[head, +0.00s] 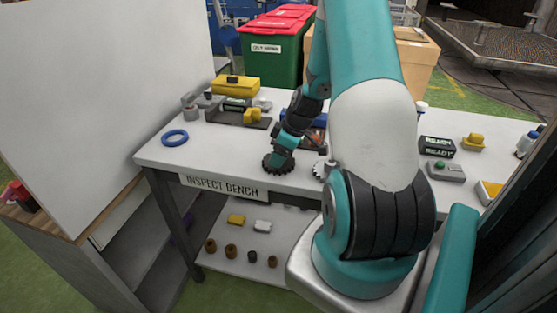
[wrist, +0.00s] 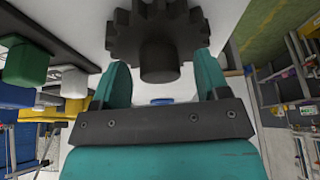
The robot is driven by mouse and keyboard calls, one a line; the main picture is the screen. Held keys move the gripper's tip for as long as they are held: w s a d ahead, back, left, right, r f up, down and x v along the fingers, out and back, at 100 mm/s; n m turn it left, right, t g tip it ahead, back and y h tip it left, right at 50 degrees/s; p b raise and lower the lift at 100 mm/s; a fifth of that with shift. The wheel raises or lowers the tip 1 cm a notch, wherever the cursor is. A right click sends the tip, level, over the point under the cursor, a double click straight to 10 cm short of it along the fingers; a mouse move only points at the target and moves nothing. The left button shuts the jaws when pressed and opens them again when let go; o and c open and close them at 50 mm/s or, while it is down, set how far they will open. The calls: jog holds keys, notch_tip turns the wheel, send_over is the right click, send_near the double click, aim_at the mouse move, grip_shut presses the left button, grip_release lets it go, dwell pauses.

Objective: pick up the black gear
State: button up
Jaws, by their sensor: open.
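The black gear (head: 272,167) lies on the white inspect bench (head: 215,150) near its front edge, partly hidden by my gripper (head: 281,157) in the head view. In the wrist view the gear (wrist: 155,28) fills the top middle, with its toothed rim and a round hub (wrist: 160,63). My gripper (wrist: 163,75) is open. Its two teal fingers appear on either side of the hub, with a visible gap on each side. I cannot tell how deep the hub sits between them.
A blue ring (head: 174,138) lies at the bench's left. A pale gear (head: 319,170) is close to the right of the black gear, partly hidden by my arm. A dark fixture with yellow parts (head: 251,116) stands behind left. The bench between ring and black gear is clear.

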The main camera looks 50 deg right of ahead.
grip_shut()
dwell(0.3)
